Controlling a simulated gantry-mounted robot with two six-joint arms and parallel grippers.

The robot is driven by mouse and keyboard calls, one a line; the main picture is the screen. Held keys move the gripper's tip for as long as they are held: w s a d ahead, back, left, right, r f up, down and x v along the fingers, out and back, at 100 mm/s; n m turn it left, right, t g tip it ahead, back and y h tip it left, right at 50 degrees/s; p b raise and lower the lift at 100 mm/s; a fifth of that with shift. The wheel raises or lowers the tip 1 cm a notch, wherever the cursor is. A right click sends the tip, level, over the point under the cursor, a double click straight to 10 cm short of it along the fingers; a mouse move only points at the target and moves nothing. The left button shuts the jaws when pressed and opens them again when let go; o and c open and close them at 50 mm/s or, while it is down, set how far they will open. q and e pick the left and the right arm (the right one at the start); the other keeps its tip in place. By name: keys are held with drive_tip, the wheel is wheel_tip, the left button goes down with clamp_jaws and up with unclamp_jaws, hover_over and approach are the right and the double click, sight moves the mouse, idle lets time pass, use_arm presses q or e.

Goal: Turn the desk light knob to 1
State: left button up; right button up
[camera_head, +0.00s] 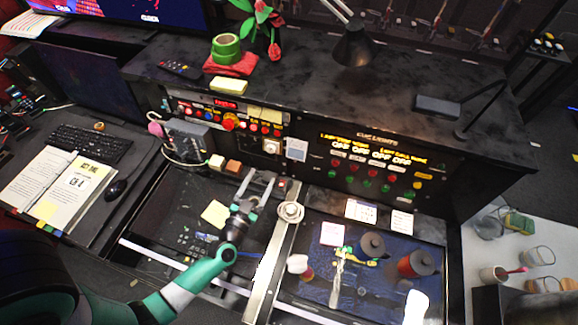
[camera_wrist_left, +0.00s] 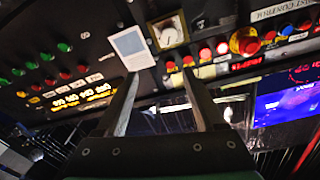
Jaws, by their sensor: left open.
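The knob (camera_head: 271,146), small and pale on a square plate, is on the upright control panel at the back of the desk. I take it to be the desk light knob. In the left wrist view the knob (camera_wrist_left: 168,33) is whitish in a tan square frame, ahead of the fingers; its setting is too small to read. My left gripper (camera_head: 257,181) is open and empty, in front of and below the knob, apart from it. Its two fingers also show in the left wrist view (camera_wrist_left: 160,82). My right gripper is not in view.
A pale card (camera_head: 296,149) is on the panel right of the knob. Left of it are a red button (camera_head: 229,121) and several lit buttons. A round metal dial (camera_head: 290,211) stands right of my gripper. Cue light buttons (camera_head: 375,172) are farther right.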

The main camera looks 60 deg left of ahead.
sight(270, 150)
use_arm(q)
drive_tip(key=w+a+b, duration=0.1)
drive_tip(key=w+a, duration=0.1)
drive_tip(key=a, duration=0.1)
drive_tip(key=w+a+f+b, duration=0.1)
drive_tip(key=w+a, duration=0.4)
drive_tip(key=shift+a+f+b, duration=0.35)
drive_tip(key=shift+f+b, duration=0.05)
clamp_jaws()
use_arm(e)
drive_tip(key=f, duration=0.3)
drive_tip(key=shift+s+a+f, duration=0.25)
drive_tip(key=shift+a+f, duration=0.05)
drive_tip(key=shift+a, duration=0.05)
